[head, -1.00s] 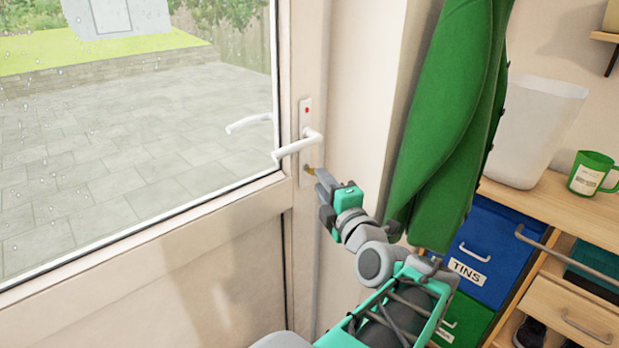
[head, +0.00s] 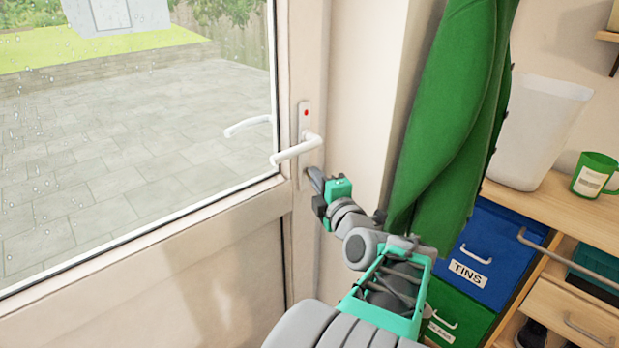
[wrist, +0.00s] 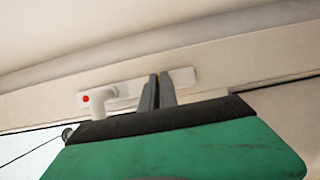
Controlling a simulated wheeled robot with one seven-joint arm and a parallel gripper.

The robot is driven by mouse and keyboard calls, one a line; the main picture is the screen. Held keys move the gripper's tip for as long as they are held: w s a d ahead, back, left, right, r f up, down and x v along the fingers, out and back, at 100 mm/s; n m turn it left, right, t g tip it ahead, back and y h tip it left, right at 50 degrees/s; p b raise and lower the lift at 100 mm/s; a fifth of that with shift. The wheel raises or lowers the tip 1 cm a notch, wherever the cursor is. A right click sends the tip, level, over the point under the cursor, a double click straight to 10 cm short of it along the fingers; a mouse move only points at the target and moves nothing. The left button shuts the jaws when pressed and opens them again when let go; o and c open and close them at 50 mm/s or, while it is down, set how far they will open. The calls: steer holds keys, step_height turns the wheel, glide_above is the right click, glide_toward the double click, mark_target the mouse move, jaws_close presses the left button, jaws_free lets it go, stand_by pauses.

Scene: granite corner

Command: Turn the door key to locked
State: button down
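The white door (head: 200,260) has a white lever handle (head: 297,150) on a pale lock plate (head: 305,120) with a small red mark near its top. The handle also shows in the wrist view (wrist: 103,101), where the plate lies sideways. My gripper (head: 310,172) is at the lower part of the plate, just below the handle. In the wrist view its two dark fingers (wrist: 159,82) are close together at the plate, with a sliver of the brass key (wrist: 158,75) between their tips. The fingers hide most of the key, and its turn angle cannot be read.
A green cloth (head: 445,130) hangs just right of my arm. Right of it are a blue TINS drawer (head: 485,245), a green drawer (head: 455,312), a white bin (head: 535,130) and a green mug (head: 595,175) on a wooden top. The door glass is left of the handle.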

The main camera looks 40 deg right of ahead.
steer(key=shift+a, duration=0.25)
stand_by(1.1)
steer(key=shift+r+m, duration=0.1)
steer(key=shift+m, duration=0.2)
steer(key=shift+m+g+y+b, duration=0.3)
steer(key=shift+m+g+b, duration=0.2)
steer(key=shift+m, duration=0.6)
steer(key=m, duration=0.1)
steer(key=m+g+y, duration=0.1)
steer(key=m+y, duration=0.1)
steer(key=m, duration=0.1)
steer(key=shift+d+r, duration=0.15)
steer(key=shift+r, duration=0.15)
steer(key=m+y+p, duration=0.1)
steer(key=m+p, duration=0.1)
steer(key=m+g+y+p, duration=0.1)
steer(key=m+p, duration=0.1)
steer(key=shift+d+r+m+y, duration=0.2)
steer(key=shift+m+y, duration=0.1)
steer(key=shift+y, duration=0.1)
steer(key=shift+f+m+y+p, duration=0.1)
steer(key=shift+m+y+p, duration=0.6)
steer(key=shift+m+p, duration=0.5)
steer(key=c, duration=1.6)
jaws_free()
steer(key=shift+s, duration=0.15)
steer(key=shift+c, duration=0.2)
